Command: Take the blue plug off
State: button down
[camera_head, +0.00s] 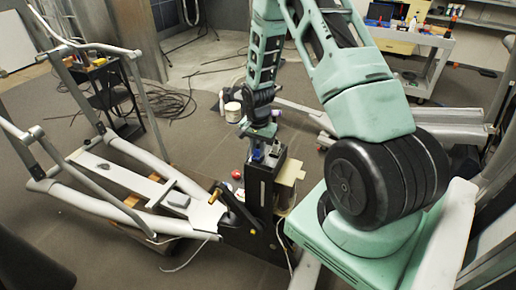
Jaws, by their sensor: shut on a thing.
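The blue plug (257,154) shows as a small blue patch at the top of the black upright housing (261,195) of the elliptical machine. My gripper (258,146) points down from above and is shut on the blue plug. The fingers hide much of the plug. I cannot tell whether the plug is still seated in the housing or slightly raised.
The elliptical's light frame (125,175) and handlebars spread to the left. A yellow-handled crank (215,196) stands beside the housing. Loose cables (172,103) lie on the floor behind. A cart (425,50) with bottles stands at the back right.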

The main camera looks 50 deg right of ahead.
jog(key=shift+r+p, duration=2.7)
jog(key=shift+r, duration=1.3)
